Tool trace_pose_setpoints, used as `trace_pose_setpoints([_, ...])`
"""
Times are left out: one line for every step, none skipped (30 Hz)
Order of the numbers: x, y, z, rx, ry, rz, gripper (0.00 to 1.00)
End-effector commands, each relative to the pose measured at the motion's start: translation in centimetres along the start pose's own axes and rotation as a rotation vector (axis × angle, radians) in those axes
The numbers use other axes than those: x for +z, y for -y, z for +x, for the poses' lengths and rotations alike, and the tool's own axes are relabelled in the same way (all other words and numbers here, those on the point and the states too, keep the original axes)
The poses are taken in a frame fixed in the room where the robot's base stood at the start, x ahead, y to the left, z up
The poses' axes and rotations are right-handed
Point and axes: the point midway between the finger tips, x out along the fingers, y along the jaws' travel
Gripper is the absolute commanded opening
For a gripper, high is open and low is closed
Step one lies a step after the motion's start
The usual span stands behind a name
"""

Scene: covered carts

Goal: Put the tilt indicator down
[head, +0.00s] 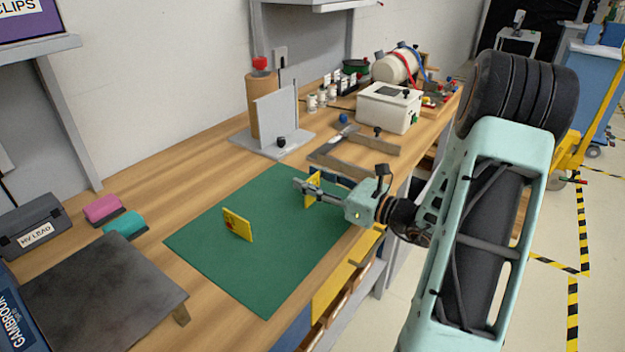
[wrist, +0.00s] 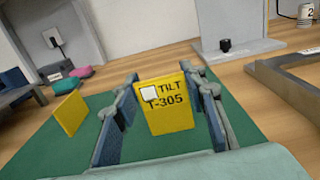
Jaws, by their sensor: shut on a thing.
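The tilt indicator (wrist: 169,112) is a yellow plate marked "TILT T-305" with a small white square. My gripper (wrist: 160,108) is shut on it, one finger at each side edge, and the plate is upright. In the head view my gripper (head: 308,187) holds the yellow tilt indicator (head: 313,190) over the right part of the green mat (head: 270,195). I cannot tell whether its lower edge touches the mat.
A grey stand (head: 276,125) and a metal square (head: 345,145) lie behind the mat. A white box (head: 388,107) is farther back. A dark plate (head: 95,285), pink block (head: 103,208) and teal block (head: 125,226) are at left. The mat's front half is bare.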

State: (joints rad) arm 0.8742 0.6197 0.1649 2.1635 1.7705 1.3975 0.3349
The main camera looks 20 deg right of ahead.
Motion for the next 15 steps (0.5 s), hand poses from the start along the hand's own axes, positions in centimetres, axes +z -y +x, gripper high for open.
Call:
trace_pose_setpoints([-0.32,0.0,-0.01,0.0,0.0,0.001,0.24])
trace_pose_setpoints([-0.42,-0.01,-0.01,0.0,0.0,0.001,0.24])
trace_pose_setpoints([-0.26,0.0,-0.01,0.0,0.0,0.0,0.43])
trace_pose_setpoints([-0.25,0.0,-0.01,0.0,0.0,0.001,0.46])
trace_pose_setpoints([-0.24,0.0,-0.01,0.0,0.0,0.001,0.5])
trace_pose_setpoints([-0.24,0.0,-0.01,0.0,0.0,0.001,0.54])
trace_pose_setpoints([-0.24,0.0,-0.01,0.0,0.0,0.001,0.56])
trace_pose_setpoints([-0.24,0.0,-0.01,0.0,0.0,0.001,0.56])
trace_pose_setpoints([-0.24,-0.01,-0.01,0.0,0.0,0.001,0.56])
trace_pose_setpoints([-0.23,-0.01,-0.01,0.0,0.0,0.001,0.56])
trace_pose_setpoints([-0.23,0.0,-0.01,0.0,0.0,0.001,0.56])
trace_pose_setpoints([-0.23,0.0,-0.01,0.0,0.0,0.001,0.56])
trace_pose_setpoints([-0.23,-0.01,-0.01,0.0,0.0,0.001,0.56])
trace_pose_setpoints([-0.21,0.0,-0.01,0.0,0.0,0.001,0.56])
trace_pose_setpoints([-0.13,0.0,-0.01,0.0,0.0,0.0,0.56])
